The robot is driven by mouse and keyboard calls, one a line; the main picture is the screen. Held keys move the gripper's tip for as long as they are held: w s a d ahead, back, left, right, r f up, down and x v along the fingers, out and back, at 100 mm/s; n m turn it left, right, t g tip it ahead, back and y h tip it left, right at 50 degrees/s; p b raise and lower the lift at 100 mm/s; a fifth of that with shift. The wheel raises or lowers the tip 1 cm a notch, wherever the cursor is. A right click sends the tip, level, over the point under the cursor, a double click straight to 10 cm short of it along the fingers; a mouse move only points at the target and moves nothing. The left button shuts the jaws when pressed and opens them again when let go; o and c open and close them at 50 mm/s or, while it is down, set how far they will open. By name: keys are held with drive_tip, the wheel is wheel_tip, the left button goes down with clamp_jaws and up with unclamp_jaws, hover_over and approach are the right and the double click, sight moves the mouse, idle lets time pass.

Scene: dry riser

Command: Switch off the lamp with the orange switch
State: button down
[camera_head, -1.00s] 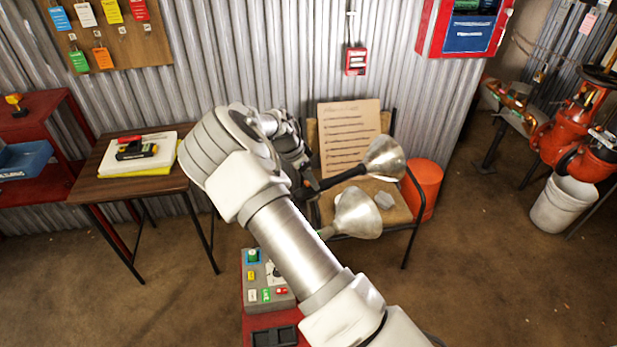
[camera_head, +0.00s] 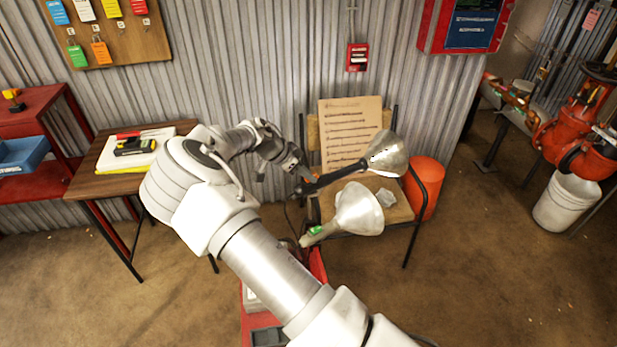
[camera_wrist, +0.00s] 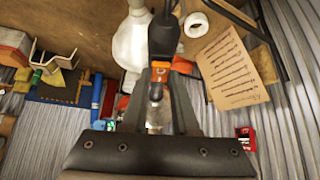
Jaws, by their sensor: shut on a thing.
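The lamp with the orange switch has a black handle and a silver bell-shaped shade (camera_head: 390,155). It lies above the chair seat, handle to the left. Its orange switch (camera_head: 312,178) shows beside my gripper (camera_head: 303,172). In the wrist view my gripper (camera_wrist: 158,88) has its fingers on both sides of the lamp's handle end, shut on it, with the orange switch (camera_wrist: 160,70) just beyond the tips. Whether the switch itself is pressed cannot be told. A second lamp (camera_head: 360,210) with a green switch (camera_head: 316,230) lies nearer, below it.
The chair (camera_head: 398,208) holds a written board (camera_head: 350,135). An orange bucket (camera_head: 425,185) stands right of it. A wooden table (camera_head: 88,178) with a yellow-black tool stands left. Red pipework (camera_head: 580,130) and a white bucket (camera_head: 565,200) are far right. Open floor lies in front.

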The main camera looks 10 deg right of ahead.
drive_tip(key=shift+s+a+f+h+b, duration=0.1)
drive_tip(key=shift+a+f+h+b, duration=0.2)
drive_tip(key=shift+h+b, duration=0.35)
drive_tip(key=shift+d+r+t, duration=0.1)
drive_tip(key=shift+r+t, duration=0.05)
drive_tip(key=shift+t, duration=0.15)
drive_tip(key=c, duration=0.7)
unclamp_jaws()
drive_tip(key=shift+r, duration=0.1)
drive_tip(key=v, duration=1.7)
drive_tip(key=shift+a, duration=0.3)
